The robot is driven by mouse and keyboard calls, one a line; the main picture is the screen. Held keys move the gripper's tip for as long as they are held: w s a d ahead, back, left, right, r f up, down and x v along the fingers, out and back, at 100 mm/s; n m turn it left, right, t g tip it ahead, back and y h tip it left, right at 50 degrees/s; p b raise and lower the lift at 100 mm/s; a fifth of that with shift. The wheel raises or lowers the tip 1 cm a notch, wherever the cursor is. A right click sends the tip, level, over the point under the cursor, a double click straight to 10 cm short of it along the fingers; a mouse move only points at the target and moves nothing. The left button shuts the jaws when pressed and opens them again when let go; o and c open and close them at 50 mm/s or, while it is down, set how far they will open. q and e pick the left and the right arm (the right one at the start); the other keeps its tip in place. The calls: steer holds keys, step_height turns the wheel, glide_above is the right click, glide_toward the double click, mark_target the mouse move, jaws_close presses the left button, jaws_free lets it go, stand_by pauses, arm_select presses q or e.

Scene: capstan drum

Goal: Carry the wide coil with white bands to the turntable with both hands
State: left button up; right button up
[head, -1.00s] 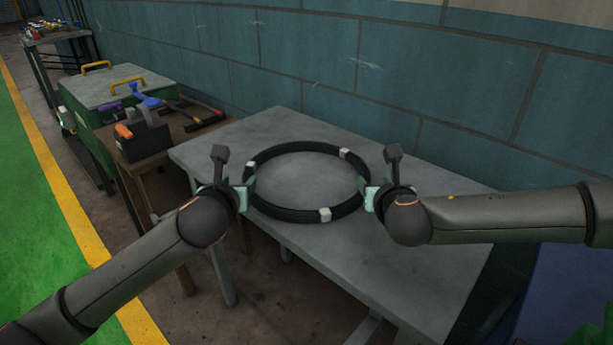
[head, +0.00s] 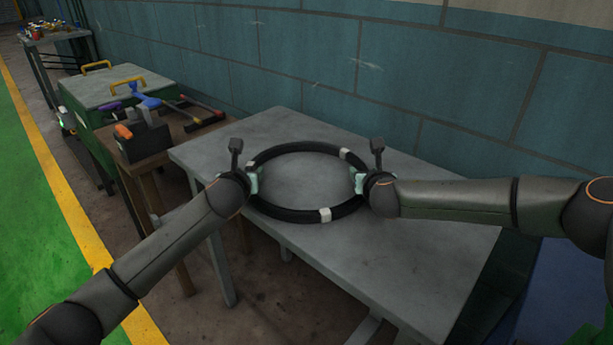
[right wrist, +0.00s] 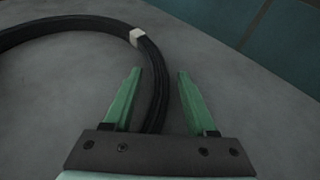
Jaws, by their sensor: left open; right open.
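The wide black coil with white bands (head: 290,215) lies flat on a grey table. My left gripper (head: 256,181) is at the coil's left side and my right gripper (head: 356,181) is at its right side. Both are open. In the right wrist view the open green fingers of my right gripper (right wrist: 158,88) stand on either side of the coil's black ring (right wrist: 155,75), with a white band (right wrist: 137,37) just beyond the fingertips. The ring is closer to the left finger there. Whether my left fingers straddle the ring is hidden in the head view. The turntable is not identifiable.
The grey table (head: 400,270) has bare room in front and to the right of the coil. A blue-green block wall (head: 420,80) runs behind it. A wooden table at the left bears a dark tool box (head: 145,143) and tools. A green chest (head: 120,85) stands beyond.

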arm_select(q)
steer(key=shift+c, duration=0.2)
arm_select(e)
steer(key=shift+c, duration=0.2)
arm_select(q)
jaws_close()
arm_select(e)
jaws_close()
stand_by(0.7)
arm_select(q)
steer(key=shift+r, duration=0.2)
arm_select(e)
steer(key=shift+w+r, duration=0.1)
steer(key=shift+r, duration=0.15)
